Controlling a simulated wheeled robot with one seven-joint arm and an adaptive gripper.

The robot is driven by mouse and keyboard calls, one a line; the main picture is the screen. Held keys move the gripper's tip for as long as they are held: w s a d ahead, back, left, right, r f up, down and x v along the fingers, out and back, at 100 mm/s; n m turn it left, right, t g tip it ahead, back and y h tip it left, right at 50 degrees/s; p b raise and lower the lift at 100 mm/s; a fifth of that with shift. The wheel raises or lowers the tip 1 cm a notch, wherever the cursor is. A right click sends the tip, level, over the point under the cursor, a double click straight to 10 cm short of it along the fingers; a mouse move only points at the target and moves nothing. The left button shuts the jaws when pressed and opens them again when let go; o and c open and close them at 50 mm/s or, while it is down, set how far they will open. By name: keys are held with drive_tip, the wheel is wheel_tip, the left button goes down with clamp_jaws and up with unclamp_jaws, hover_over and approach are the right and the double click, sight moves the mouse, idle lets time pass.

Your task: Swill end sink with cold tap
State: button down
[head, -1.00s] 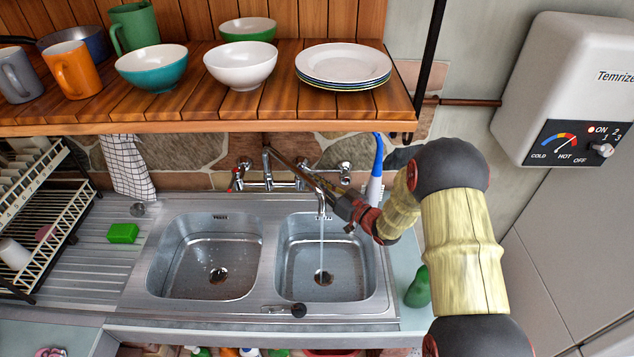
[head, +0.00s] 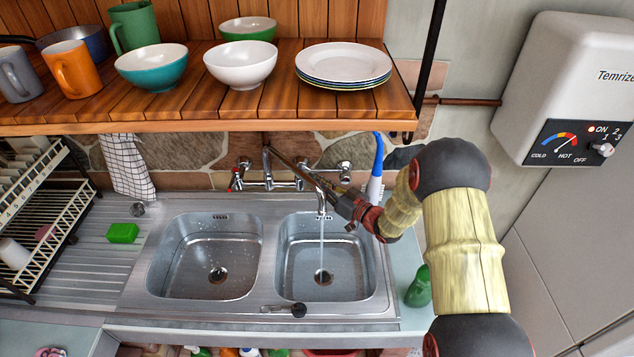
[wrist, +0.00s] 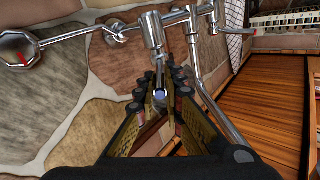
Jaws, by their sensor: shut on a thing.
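The chrome mixer tap (head: 267,183) is on the stone wall behind two steel sinks. Its spout (head: 320,206) hangs over the right sink (head: 340,290), and a thin stream of water (head: 322,245) falls from it near the drain. The left sink (head: 180,280) has wet specks and no stream over it. My gripper (head: 330,192) is beside the spout, partly hidden by it. In the wrist view its fingers (wrist: 160,98) are shut around the bluish end of the right-hand tap lever (wrist: 158,72). The left tap (head: 237,180) has a red mark.
A wooden shelf (head: 200,122) with bowls, plates and mugs overhangs the tap. A blue-and-white brush (head: 376,165) and a green bottle (head: 418,288) stand near my arm. A dish rack (head: 60,215) and green sponge (head: 122,232) are at left. A white heater (head: 560,70) hangs at right.

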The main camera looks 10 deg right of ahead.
drive_tip(key=shift+w+d+n+g+y+b, duration=0.2)
drive_tip(key=shift+d+n+g+y, duration=0.05)
drive_tip(key=shift+n+g+y, duration=0.25)
drive_tip(key=shift+w+d+n+g+y+b, duration=0.2)
drive_tip(key=shift+n+g+y, duration=0.2)
drive_tip(key=shift+y, duration=0.2)
drive_tip(key=c, duration=2)
unclamp_jaws()
drive_tip(key=shift+o, duration=0.5)
drive_tip(key=v, duration=1.2)
